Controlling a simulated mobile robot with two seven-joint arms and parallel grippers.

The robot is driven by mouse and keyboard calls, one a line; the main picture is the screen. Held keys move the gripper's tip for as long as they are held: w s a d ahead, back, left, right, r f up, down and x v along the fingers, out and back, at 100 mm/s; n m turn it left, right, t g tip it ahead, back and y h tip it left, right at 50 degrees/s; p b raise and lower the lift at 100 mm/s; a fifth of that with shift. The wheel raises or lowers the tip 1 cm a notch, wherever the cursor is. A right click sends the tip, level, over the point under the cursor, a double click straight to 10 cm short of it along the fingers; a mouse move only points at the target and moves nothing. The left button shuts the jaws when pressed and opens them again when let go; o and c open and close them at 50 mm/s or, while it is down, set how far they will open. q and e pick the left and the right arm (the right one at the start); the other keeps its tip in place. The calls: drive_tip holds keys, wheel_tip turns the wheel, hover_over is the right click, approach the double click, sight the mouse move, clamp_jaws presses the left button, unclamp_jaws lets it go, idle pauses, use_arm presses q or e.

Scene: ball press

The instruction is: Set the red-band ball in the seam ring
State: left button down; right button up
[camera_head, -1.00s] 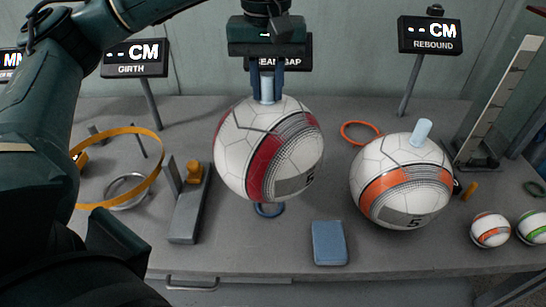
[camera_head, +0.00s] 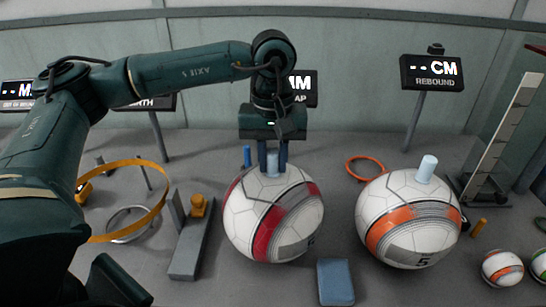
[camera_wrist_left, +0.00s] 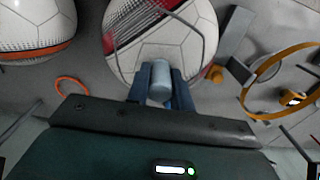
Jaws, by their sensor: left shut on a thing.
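The red-band ball (camera_head: 293,232) is white with a red band and a grey patch; it is in the middle of the head view. My left gripper (camera_head: 272,160) is above it, shut on the pale blue peg (camera_head: 271,166) on its top. In the wrist view the peg (camera_wrist_left: 160,80) is between the two blue fingers, with the ball (camera_wrist_left: 130,50) beyond. I cannot tell whether the ball touches anything below. No seam ring shows clearly now; the space under the ball is hidden. My right gripper is not in view.
An orange-band ball (camera_head: 384,207) with its own peg stands close on the right. A blue pad (camera_head: 335,283) lies in front. An orange ring (camera_head: 350,168) lies behind. Left are a grey stand (camera_head: 188,255), an orange hoop (camera_head: 158,205) and a silver ring (camera_head: 128,238). Two small balls (camera_head: 502,268) are far right.

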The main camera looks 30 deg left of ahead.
use_arm(q)
drive_tip(key=c, duration=1.2)
unclamp_jaws()
drive_tip(key=shift+f, duration=0.1)
drive_tip(key=shift+c, duration=0.2)
drive_tip(key=shift+r+p, duration=0.45)
drive_tip(key=shift+r, duration=0.05)
wheel_tip(320, 180, up, 12)
drive_tip(key=shift+f, duration=0.2)
